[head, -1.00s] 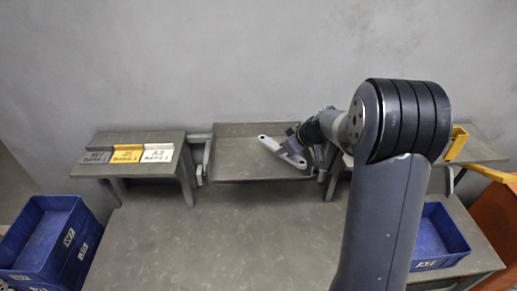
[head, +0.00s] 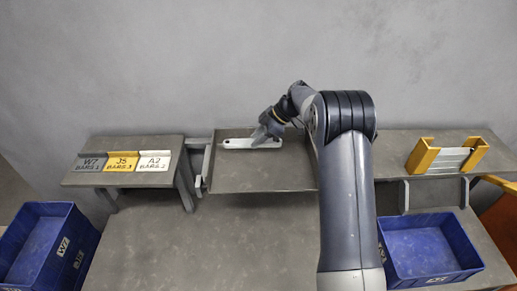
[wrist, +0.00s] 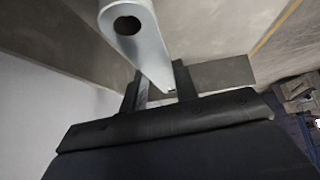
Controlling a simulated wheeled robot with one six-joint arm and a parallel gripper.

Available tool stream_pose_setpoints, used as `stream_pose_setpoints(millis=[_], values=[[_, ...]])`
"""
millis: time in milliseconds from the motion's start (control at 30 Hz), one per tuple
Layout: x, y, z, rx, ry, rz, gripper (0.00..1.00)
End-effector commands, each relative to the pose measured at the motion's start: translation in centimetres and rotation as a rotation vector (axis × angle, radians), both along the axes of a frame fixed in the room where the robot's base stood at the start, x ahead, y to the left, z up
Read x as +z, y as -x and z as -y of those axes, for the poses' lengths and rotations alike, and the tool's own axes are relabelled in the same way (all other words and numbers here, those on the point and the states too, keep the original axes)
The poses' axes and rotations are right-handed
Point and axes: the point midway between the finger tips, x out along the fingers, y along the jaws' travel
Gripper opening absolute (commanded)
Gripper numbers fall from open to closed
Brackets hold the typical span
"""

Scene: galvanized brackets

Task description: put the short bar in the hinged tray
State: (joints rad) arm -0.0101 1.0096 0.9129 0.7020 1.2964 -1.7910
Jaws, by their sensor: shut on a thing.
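The short bar (head: 240,143) is a light grey metal bar with a hole near its end. In the head view it lies level across the back part of the hinged tray (head: 225,178), over the tray's floor; I cannot tell if it touches it. My gripper (head: 268,132) is shut on the bar near its right part. In the wrist view the bar (wrist: 135,35) runs away between the two dark fingers (wrist: 160,85), its holed end toward the top. The tray is a flat grey-brown pan with a low rim, otherwise empty.
A shelf at left carries three label plates (head: 122,162). A yellow holder (head: 445,155) with grey bars stands on the right shelf. Blue bins stand at left (head: 45,245) and right (head: 425,250). The table front (head: 220,240) is clear.

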Motion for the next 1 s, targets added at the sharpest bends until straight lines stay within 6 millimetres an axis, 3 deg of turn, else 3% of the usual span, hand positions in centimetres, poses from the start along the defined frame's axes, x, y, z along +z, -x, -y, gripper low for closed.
stream_pose_setpoints(millis=[400, 733, 767, 1000], values=[[-4.3, 0.0, 0.0, -0.003, 0.000, 0.000, 0.00], [-4.7, 0.0, 0.0, -0.002, 0.000, 0.003, 0.00], [-4.7, 0.0, 0.0, -0.002, 0.001, 0.002, 0.29], [-4.6, 0.0, 0.0, -0.003, 0.000, 0.002, 0.49]])
